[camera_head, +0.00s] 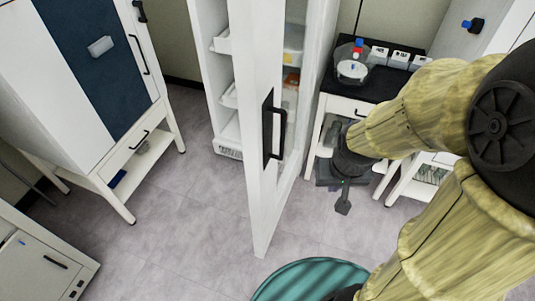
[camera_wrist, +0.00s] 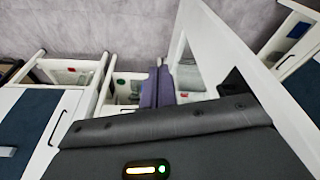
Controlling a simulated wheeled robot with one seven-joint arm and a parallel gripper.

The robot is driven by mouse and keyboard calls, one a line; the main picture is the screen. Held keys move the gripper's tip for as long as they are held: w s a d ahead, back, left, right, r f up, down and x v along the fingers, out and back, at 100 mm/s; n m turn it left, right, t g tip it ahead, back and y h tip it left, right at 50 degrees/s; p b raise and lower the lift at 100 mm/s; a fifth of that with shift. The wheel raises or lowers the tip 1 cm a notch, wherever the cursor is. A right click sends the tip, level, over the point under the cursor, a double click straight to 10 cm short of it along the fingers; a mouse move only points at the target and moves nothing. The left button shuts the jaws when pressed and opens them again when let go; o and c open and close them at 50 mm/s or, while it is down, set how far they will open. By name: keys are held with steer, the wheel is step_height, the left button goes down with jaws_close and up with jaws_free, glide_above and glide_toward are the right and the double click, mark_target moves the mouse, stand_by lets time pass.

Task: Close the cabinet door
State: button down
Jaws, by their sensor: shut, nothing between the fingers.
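The cabinet door (camera_head: 258,130) is a tall white frame with a glass pane and a black handle (camera_head: 273,130). It stands wide open, its free edge pointing toward me. The white cabinet (camera_head: 207,75) behind it shows open shelves. My gripper (camera_head: 343,203) is shut and empty, pointing down to the right of the door, apart from the handle. In the wrist view, a white door frame (camera_wrist: 222,45) runs diagonally at the right, and my dark gripper body fills the lower part. The fingertips are hard to make out there.
A black-topped table (camera_head: 375,90) with a clear container (camera_head: 352,68) and small boxes stands right of the door. A white and blue cabinet (camera_head: 95,70) stands at left. A teal round object (camera_head: 310,278) is at the bottom. Grey floor (camera_head: 190,215) is clear left of the door.

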steer(key=shift+a, duration=0.15)
steer(key=w+a+f+m+y+p, duration=0.1)
steer(key=w+f+m+y+p, duration=0.2)
steer(key=w+m+y, duration=0.5)
steer(key=w+m, duration=0.6)
steer(key=m, duration=0.8)
steer(key=shift+w+t+p, duration=0.15)
steer(key=shift+t+p, duration=0.15)
steer(key=shift+p, duration=0.1)
